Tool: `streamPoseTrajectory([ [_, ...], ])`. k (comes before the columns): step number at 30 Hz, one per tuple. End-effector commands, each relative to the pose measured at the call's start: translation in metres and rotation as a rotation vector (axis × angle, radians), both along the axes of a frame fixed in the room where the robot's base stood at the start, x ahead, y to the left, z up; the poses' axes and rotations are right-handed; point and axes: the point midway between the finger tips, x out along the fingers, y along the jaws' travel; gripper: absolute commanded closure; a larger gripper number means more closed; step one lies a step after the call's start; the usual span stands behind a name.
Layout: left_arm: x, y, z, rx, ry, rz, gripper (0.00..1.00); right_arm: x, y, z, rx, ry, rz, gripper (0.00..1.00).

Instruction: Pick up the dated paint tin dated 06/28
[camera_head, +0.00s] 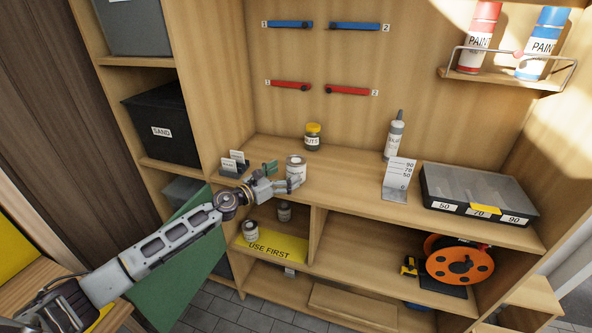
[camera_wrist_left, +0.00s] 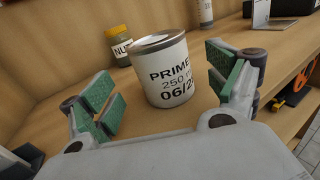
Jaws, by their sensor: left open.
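A white paint tin (camera_head: 296,171) with a grey lid stands upright on the workbench top. In the left wrist view the tin (camera_wrist_left: 167,75) reads "PRIME…", "250" and "06/2", with the last digit cut off at the label's curve. My left gripper (camera_head: 287,185) is open and empty at the bench's front edge, just in front of the tin. Its green-padded fingers lie on either side of the tin, and I see no contact. Two more tins stand on the shelf below, one at the left (camera_head: 251,231) and one further back (camera_head: 284,211); their dates are unreadable. My right gripper is not in view.
A yellow-lidded nuts jar (camera_head: 313,137) stands behind the tin. Small dark card holders (camera_head: 234,165) are to the left. A white bottle (camera_head: 395,138), a height gauge (camera_head: 398,180) and a compartment box (camera_head: 478,193) are to the right. A yellow "USE FIRST" mat (camera_head: 270,254) lies below.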

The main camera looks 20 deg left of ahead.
Motion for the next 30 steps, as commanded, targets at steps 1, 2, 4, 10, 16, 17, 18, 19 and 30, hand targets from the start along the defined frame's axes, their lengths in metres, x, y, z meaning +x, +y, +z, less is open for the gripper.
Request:
streamPoseTrajectory([
  [1,0.0,0.0,0.0,0.0,0.0,0.0,0.11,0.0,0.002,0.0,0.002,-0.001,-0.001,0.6],
  [2,0.0,0.0,0.0,0.0,0.0,0.0,0.11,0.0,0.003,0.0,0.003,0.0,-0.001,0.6],
  [4,0.0,0.0,0.0,0.0,0.0,0.0,0.11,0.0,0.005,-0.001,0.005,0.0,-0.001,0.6],
  [10,0.0,0.0,0.0,0.0,0.0,0.0,0.11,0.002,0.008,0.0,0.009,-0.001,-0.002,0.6],
  [16,0.006,-0.004,0.002,-0.001,0.001,0.0,0.11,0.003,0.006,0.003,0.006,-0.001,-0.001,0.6],
  [17,0.008,-0.005,0.002,-0.001,0.0,0.0,0.11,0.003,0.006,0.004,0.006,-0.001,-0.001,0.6],
  [18,0.01,-0.007,0.003,-0.002,-0.001,0.0,0.11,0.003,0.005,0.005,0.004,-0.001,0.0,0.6],
  [19,0.012,-0.008,0.004,-0.002,-0.001,0.0,0.11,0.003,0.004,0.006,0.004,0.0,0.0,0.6],
  [30,0.038,-0.024,0.005,-0.001,0.0,0.001,0.11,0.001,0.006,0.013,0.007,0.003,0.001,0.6],
])
